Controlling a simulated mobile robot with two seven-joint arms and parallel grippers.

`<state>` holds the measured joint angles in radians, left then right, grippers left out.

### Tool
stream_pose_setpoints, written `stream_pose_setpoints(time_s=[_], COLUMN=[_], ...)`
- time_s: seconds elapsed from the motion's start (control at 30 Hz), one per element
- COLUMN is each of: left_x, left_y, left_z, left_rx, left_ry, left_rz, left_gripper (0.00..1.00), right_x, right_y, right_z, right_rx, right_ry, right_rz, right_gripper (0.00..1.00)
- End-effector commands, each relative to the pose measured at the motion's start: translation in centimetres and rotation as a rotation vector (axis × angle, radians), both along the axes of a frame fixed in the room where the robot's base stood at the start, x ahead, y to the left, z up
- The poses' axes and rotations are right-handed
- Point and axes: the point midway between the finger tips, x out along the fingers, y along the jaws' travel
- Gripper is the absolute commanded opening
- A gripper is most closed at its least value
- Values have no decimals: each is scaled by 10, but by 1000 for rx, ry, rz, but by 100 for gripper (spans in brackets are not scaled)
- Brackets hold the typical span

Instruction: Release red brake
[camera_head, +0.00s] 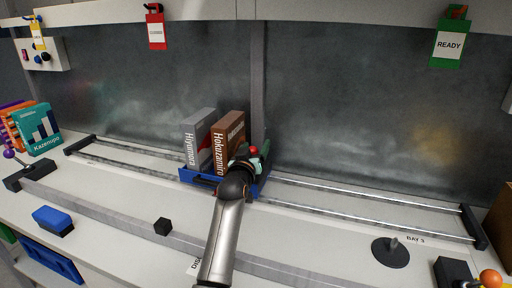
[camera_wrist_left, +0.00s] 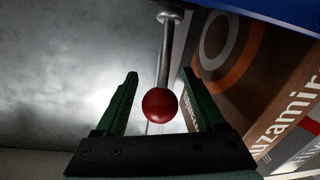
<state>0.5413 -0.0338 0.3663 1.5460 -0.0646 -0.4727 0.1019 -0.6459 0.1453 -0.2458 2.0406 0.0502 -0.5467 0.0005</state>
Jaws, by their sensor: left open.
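The red brake knob (camera_wrist_left: 160,105) is a red ball on the end of a thin metal rod (camera_wrist_left: 165,58). In the head view the knob (camera_head: 253,150) shows at the blue carriage tray (camera_head: 264,186), just right of the brown box. My left gripper (camera_head: 250,160) is over the tray's right part, partly hiding it. In the wrist view my left gripper (camera_wrist_left: 160,76) is open, with one dark green finger on each side of the knob and rod. Gaps show on both sides of the ball. My right gripper is not in view.
A brown box (camera_head: 229,140) and a grey box (camera_head: 199,140) stand in the tray, close left of my gripper. The tray sits on two metal rails (camera_head: 360,203).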

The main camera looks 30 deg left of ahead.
Motion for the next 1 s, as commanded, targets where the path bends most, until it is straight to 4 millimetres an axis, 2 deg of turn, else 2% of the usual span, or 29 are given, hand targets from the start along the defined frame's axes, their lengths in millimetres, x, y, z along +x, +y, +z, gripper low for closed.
stream_pose_setpoints(time_s=[0.07,0.67,1.0], left_x=[0,0,0], left_y=[0,0,2], left_z=[0,0,1], left_rx=[0,0,0], left_ry=[0,0,6], left_rz=[0,0,1], left_gripper=[69,1,0], right_x=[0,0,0], right_y=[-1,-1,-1], right_z=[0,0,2], right_rx=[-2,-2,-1], right_ry=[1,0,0], right_rz=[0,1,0], right_gripper=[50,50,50])
